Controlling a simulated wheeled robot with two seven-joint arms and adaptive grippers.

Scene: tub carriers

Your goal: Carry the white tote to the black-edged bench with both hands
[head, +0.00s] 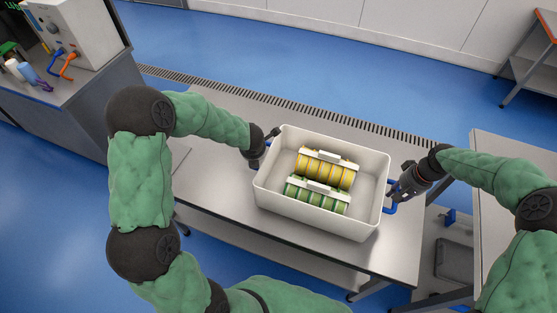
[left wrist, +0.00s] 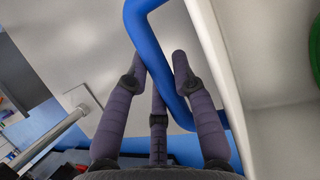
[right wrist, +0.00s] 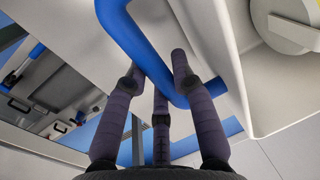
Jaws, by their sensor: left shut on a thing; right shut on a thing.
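The white tote (head: 265,195) is over the grey metal bench (head: 215,165) in the middle of the head view, looking level; I cannot tell whether it touches the top. It has a blue handle at each end and holds two white carriers, one with yellow rolls (head: 328,170) and one with green rolls (head: 318,196). My left gripper (head: 265,152) is shut on the left blue handle, which shows between the fingers in the left wrist view (left wrist: 165,70). My right gripper (head: 393,194) is shut on the right blue handle, seen in the right wrist view (right wrist: 150,60).
Another table (head: 490,180) stands at the right, across a narrow gap from the bench. A dark cabinet (head: 70,105) with a white instrument box (head: 80,30) stands at the upper left. Blue floor (head: 300,50) is open behind the bench, up to a white wall.

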